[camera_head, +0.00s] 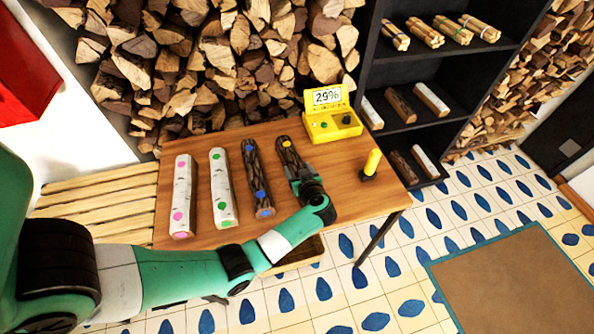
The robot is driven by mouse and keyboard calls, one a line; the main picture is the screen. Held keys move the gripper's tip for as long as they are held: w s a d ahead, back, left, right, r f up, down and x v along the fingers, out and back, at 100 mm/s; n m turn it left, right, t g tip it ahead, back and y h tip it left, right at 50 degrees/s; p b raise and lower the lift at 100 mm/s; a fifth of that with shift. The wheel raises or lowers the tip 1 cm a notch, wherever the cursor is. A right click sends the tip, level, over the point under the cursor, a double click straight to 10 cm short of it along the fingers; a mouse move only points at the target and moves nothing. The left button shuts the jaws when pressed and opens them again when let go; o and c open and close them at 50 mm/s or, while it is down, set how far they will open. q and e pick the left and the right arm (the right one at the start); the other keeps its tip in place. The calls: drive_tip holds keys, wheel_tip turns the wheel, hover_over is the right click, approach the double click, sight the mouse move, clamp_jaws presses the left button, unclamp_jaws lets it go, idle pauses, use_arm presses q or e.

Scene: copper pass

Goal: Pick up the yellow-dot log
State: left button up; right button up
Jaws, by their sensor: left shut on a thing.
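The yellow-dot log (287,151) is a dark-barked log at the right end of a row on the wooden table, with a yellow dot near its far end. My left gripper (297,175) is shut on its near part, and the arm hides the log's near end. I cannot tell whether the log touches the table. My right gripper is not in view.
Beside it lie a blue-dot log (257,180), a green-dot birch log (222,186) and a pink-dot birch log (183,196). A yellow meter (331,123) reading 29% and a yellow-handled tool (371,165) stand to the right. A dark shelf (408,122) stands behind.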

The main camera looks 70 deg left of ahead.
sight(298, 168)
use_arm(q)
drive_tip(key=shift+r, duration=0.15)
clamp_jaws()
drive_tip(key=shift+r+p, duration=0.5)
drive_tip(key=shift+p, duration=0.05)
wheel_tip(298, 168, up, 2)
drive_tip(key=shift+r+p, duration=0.2)
drive_tip(key=shift+p, duration=0.85)
drive_tip(key=d+r+p, duration=0.1)
drive_tip(key=s+d+r+p, duration=0.1)
drive_tip(key=r+p, duration=0.1)
drive_tip(key=d+r+p, duration=0.1)
drive_tip(key=r, duration=0.1)
drive_tip(key=shift+s+d+r+p, duration=0.2)
drive_tip(key=shift+s+d+p, duration=0.1)
drive_tip(key=shift+d, duration=0.1)
drive_tip(key=s+d+r+p, duration=0.4)
drive_tip(key=d, duration=0.4)
drive_tip(key=shift+s+d, duration=0.25)
drive_tip(key=shift+d, duration=0.15)
